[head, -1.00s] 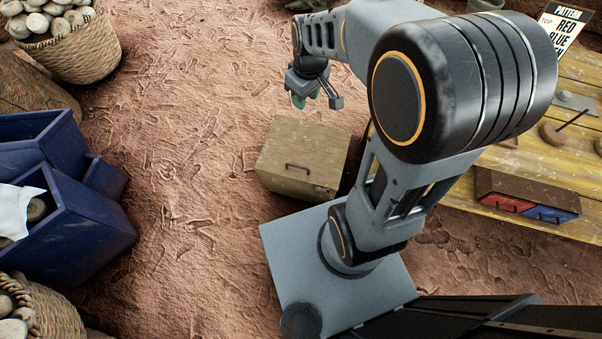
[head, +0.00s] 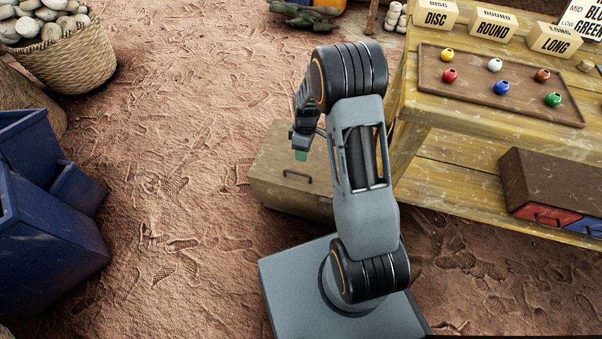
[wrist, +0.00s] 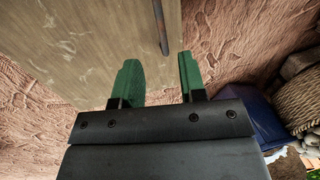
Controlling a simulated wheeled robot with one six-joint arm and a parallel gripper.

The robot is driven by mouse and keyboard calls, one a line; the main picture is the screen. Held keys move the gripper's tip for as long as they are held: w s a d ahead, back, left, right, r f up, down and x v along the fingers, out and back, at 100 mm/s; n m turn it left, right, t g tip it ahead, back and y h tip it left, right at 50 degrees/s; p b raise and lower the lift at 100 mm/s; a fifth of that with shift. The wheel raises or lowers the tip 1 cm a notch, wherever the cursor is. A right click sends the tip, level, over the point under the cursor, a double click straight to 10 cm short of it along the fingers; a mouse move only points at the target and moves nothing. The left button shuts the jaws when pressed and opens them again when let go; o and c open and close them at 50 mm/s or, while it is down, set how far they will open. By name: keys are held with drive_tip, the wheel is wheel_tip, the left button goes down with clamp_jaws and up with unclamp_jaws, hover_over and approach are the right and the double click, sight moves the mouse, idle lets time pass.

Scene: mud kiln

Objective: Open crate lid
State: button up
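A wooden crate (head: 270,188) stands on the ground left of the work table, its lid on and a dark bar handle (head: 297,175) on it. My gripper (head: 301,155) hangs over the crate in the head view, pointing down. In the wrist view, the two green fingers of my gripper (wrist: 159,65) are apart with nothing between them. The crate's flat wooden face (wrist: 100,45) fills the upper left there. The dark handle (wrist: 160,28) lies just ahead of the fingertips, apart from them. My arm hides the crate's right part in the head view.
The wooden table (head: 455,130) to the right bears a tray (head: 520,95) of coloured beads and labelled blocks. A drawer box (head: 545,185) sits lower there. Blue bins (head: 50,235) and a basket (head: 75,60) stand left. The reddish ground between is free.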

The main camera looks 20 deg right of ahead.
drive_tip(key=b, duration=0.3)
hover_over(301, 170)
drive_tip(key=s+a, duration=0.1)
drive_tip(key=s, duration=0.3)
wheel_tip(301, 170, down, 9)
drive_tip(key=shift+w+a, duration=0.1)
clamp_jaws()
